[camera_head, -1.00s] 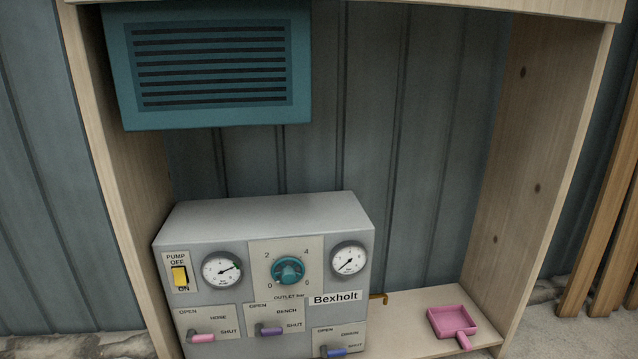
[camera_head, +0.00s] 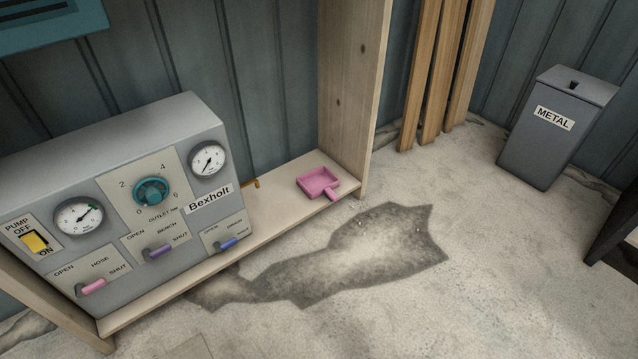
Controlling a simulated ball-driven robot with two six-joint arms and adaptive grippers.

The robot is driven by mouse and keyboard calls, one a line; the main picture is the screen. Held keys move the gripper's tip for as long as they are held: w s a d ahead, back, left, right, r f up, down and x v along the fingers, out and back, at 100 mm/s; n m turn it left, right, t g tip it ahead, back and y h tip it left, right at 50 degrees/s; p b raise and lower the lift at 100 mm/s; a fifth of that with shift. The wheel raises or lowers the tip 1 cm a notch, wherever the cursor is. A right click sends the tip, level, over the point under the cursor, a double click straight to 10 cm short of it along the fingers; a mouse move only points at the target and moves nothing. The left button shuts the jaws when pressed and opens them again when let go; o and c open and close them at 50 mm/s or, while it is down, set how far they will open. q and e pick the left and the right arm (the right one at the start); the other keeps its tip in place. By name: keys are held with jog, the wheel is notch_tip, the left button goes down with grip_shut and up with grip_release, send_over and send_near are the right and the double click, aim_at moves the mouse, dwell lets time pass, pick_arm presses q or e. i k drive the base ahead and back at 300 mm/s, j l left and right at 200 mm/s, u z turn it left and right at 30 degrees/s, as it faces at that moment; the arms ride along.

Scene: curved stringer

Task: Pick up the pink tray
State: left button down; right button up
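The pink tray (camera_head: 317,181) is a small square pan with raised walls and a short handle pointing toward the front right. It sits on the low wooden shelf (camera_head: 285,212), near the shelf's right end, close to the wooden side panel. Nothing covers it. Neither of my grippers shows in the head view.
A grey Bexholt pump panel (camera_head: 112,190) with gauges and levers stands left of the tray on the shelf. A wooden side panel (camera_head: 352,90) rises behind it. Planks (camera_head: 445,75) lean right. A grey METAL bin (camera_head: 556,128) stands far right. Stained floor (camera_head: 380,250) in front is clear.

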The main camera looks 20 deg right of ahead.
aim_at(317, 182)
jog(key=i+l, duration=0.25)
jog(key=i, duration=0.15)
jog(key=i+l+z, duration=0.1)
jog(key=i+l, duration=0.15)
jog(key=i, duration=0.15)
jog(key=i+l, duration=0.25)
jog(key=i, duration=0.15)
jog(key=z, duration=0.05)
